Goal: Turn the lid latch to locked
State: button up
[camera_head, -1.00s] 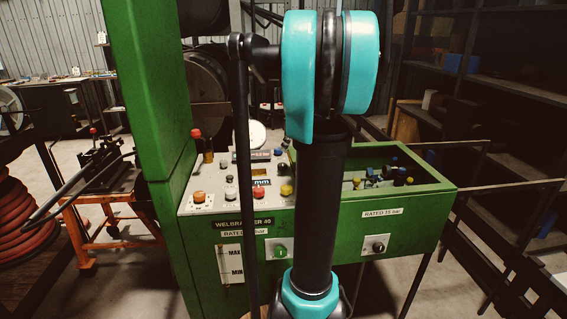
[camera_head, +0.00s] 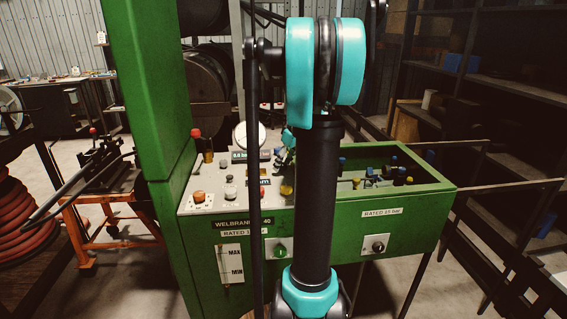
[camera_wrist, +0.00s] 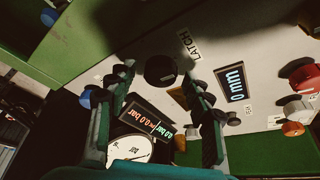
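A round black knob (camera_wrist: 160,69) sits beside the printed LATCH label (camera_wrist: 189,43) on the pale control panel in the wrist view. My gripper (camera_wrist: 157,80) is open, its two dark fingers reaching up the picture on either side of the knob. The knob shows in the gap near the fingertips. I cannot tell how far the fingers are above the panel, or whether they touch the knob. No pointer or lock mark on the knob can be made out. In the head view my arm hides the latch and most of the gripper.
The green machine (camera_head: 225,262) carries a dial gauge (camera_wrist: 131,149), a pressure display (camera_wrist: 147,120) and a mm display (camera_wrist: 235,84). Red, orange and white knobs (camera_wrist: 299,110) stand at the right in the wrist view. A tall green column (camera_head: 150,90) rises at the panel's left.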

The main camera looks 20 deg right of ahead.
jog(key=c, duration=1)
jog(key=m+h, duration=0.1)
jog(key=m, duration=0.3)
jog(key=shift+a+m+t+h, duration=0.15)
jog(key=shift+m+t+h, duration=0.15)
jog(key=shift+t+h, duration=0.1)
jog(key=m+h, duration=0.1)
jog(key=m, duration=0.3)
jog(key=shift+a+m+h, duration=0.1)
jog(key=shift+m+h, duration=0.2)
jog(key=shift+h, duration=0.1)
jog(key=m, duration=0.2)
jog(key=m+g+h, duration=0.1)
jog(key=m, duration=0.1)
jog(key=shift+a+m+h, duration=0.1)
jog(key=shift+m+h, duration=0.2)
jog(key=shift+w+m+g+h, duration=0.1)
jog(key=shift+m+g+h, duration=0.5)
jog(key=shift+m, duration=1.5)
